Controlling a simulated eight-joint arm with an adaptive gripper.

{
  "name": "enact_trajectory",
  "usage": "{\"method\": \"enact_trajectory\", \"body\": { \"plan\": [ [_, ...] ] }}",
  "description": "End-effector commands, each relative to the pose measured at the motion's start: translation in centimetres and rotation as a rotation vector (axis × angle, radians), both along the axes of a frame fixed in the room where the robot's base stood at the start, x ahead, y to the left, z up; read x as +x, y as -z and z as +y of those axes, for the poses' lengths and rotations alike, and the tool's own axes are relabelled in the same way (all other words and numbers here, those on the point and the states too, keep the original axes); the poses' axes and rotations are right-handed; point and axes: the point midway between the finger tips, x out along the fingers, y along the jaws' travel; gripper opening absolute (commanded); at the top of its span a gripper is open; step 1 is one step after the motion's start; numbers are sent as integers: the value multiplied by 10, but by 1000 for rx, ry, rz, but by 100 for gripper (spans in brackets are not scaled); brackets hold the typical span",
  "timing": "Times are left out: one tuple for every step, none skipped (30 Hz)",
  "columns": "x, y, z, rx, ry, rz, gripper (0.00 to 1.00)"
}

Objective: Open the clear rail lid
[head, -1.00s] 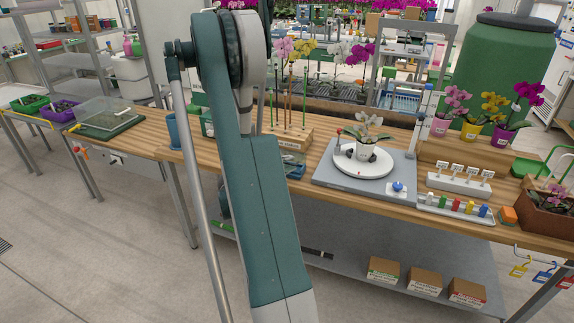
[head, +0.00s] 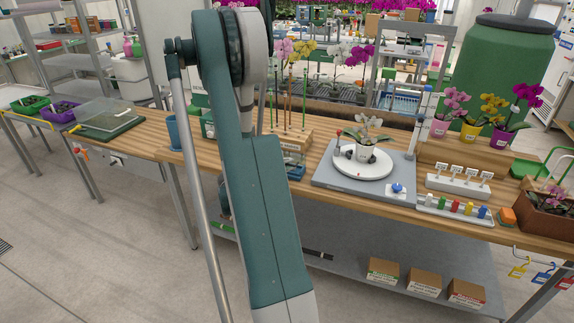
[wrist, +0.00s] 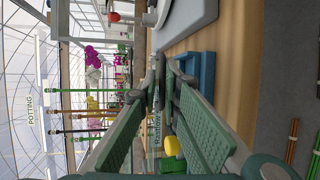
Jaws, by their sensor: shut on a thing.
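A small blue tray (head: 297,173) sits on the bench in front of the wooden stake rack (head: 296,138), partly hidden by my arm in the head view. In the wrist view the blue tray (wrist: 203,72) lies just beyond and beside my gripper (wrist: 159,72). The fingertips are close together, shut on a thin edge that seems to be the clear rail lid. The lid is see-through and its outline is hard to make out. My fingers are hidden behind my arm in the head view.
A grey plate with a white turntable (head: 362,162) and a potted orchid stands right of the tray. Tall stakes rise from the rack close to my gripper. A yellow piece (wrist: 172,146) shows near one finger. A blue cup (head: 173,132) stands left of my arm.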

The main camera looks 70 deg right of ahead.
Motion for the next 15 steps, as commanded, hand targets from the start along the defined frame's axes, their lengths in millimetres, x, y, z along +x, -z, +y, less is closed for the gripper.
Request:
{"method": "enact_trajectory", "body": {
  "plan": [
    [0, -1, -1, 10, 1, -2, 0],
    [0, -2, -1, 16, 0, -1, 0],
    [0, -3, -2, 25, 0, 0, 0],
    [0, -4, -2, 32, 0, 0, 0],
    [0, -5, -3, 41, 1, -2, 0],
    [0, -7, -4, 56, 1, -1, 0],
    [0, -9, -5, 68, 0, -1, 0],
    [0, -11, -6, 82, 1, -1, 0],
    [0, -13, -8, 103, -1, -1, 0],
    [0, -15, -9, 120, 0, -2, 0],
    [0, -18, -11, 140, 0, -1, 0],
    [0, -21, -14, 168, 0, -2, 0],
    [0, -23, -16, 191, 0, -2, 0],
    [0, -25, -18, 214, 0, -3, 0],
    [0, -28, -21, 248, 1, -3, 0]
  ]
}}
